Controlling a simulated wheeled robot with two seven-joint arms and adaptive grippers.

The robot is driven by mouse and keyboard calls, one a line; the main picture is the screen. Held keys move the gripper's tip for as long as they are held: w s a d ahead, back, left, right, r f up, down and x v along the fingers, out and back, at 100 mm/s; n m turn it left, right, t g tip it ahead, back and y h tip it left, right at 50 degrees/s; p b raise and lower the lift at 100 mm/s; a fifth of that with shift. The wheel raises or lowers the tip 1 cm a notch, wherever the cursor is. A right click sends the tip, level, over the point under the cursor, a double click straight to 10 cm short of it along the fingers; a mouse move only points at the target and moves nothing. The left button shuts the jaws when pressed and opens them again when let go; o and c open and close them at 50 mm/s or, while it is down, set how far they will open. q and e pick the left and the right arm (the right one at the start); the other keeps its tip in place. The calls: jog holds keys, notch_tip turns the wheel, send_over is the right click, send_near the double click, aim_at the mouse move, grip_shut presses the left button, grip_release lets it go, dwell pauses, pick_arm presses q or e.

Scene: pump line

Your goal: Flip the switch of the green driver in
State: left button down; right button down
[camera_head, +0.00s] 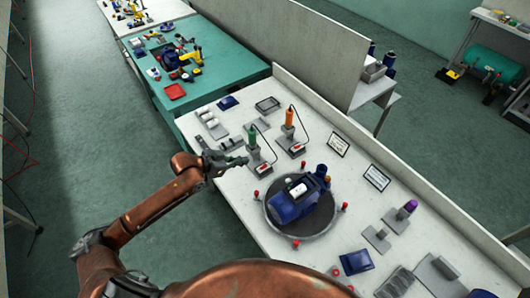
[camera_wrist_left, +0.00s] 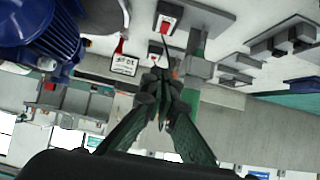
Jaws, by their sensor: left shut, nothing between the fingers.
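The green driver (camera_head: 252,138) stands upright in a grey stand on the white bench, with a dark cable curving down beside it. In the left wrist view, a green shaft (camera_wrist_left: 192,92), likely this driver, shows just behind and right of the fingers. A small box with a red and white switch (camera_wrist_left: 167,21) sits on a grey plate there; its position, in or out, is too small to tell. My left gripper (camera_head: 243,161) is shut and empty, low beside the green driver's stand. Its fingertips also show in the left wrist view (camera_wrist_left: 162,82). Contact with the switch cannot be told.
An orange driver (camera_head: 289,117) stands just right of the green one. A blue pump (camera_head: 291,205) sits on a round turntable (camera_head: 301,235) ringed by red knobs. Two framed cards (camera_head: 339,145) (camera_head: 377,177) lie farther right. Grey blocks lie left of the drivers.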

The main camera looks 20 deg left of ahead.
pick_arm(q)
jog(key=shift+r, duration=0.2)
send_over(261, 167)
jog(key=f, duration=0.6)
jog(key=shift+s, duration=0.2)
notch_tip(261, 167, down, 2)
jog(key=shift+f, duration=0.15)
jog(key=shift+w+d+f+b, duration=0.15)
jog(key=shift+f+b, duration=0.15)
jog(key=shift+f, duration=0.35)
